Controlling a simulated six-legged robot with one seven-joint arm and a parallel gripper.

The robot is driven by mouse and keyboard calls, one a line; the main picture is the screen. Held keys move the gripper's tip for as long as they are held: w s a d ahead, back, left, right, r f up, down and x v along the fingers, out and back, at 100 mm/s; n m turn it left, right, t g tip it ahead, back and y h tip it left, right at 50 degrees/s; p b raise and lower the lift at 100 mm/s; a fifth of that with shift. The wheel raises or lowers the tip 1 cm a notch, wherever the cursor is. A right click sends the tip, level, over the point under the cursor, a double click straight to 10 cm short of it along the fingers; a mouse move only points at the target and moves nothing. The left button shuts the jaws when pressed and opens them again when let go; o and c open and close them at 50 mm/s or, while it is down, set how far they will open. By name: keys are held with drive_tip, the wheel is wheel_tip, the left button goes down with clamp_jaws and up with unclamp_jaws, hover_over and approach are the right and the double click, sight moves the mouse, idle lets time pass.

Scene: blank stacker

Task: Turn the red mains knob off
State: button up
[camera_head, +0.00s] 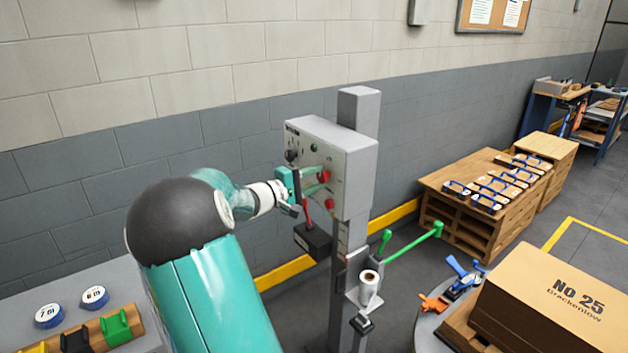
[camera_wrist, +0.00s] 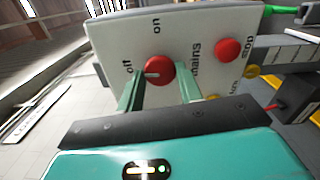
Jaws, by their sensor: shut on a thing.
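The red mains knob (camera_wrist: 160,70) is on the front of a light grey control box (camera_head: 350,165) fixed to a post. In the wrist view its white pointer mark points left, toward the printed word "off"; "on" is printed above the knob. My gripper (camera_wrist: 160,76) has one green finger on each side of the knob and is shut on it. In the head view my gripper (camera_head: 318,179) reaches the box face from the left, and its fingers partly hide the knob.
A red stop button (camera_wrist: 228,49) sits close beside the knob. A black box (camera_head: 313,241) with a red lever is below the control box. Green handles (camera_head: 412,244) stick out low on the post's right. A carton (camera_head: 555,300) stands at front right.

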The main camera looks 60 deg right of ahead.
drive_tip(key=shift+n, duration=0.5)
drive_tip(key=o, duration=1)
drive_tip(key=shift+a, duration=0.15)
drive_tip(key=v, duration=1.3)
drive_tip(key=shift+w+a, duration=0.2)
drive_tip(key=shift+a, duration=0.05)
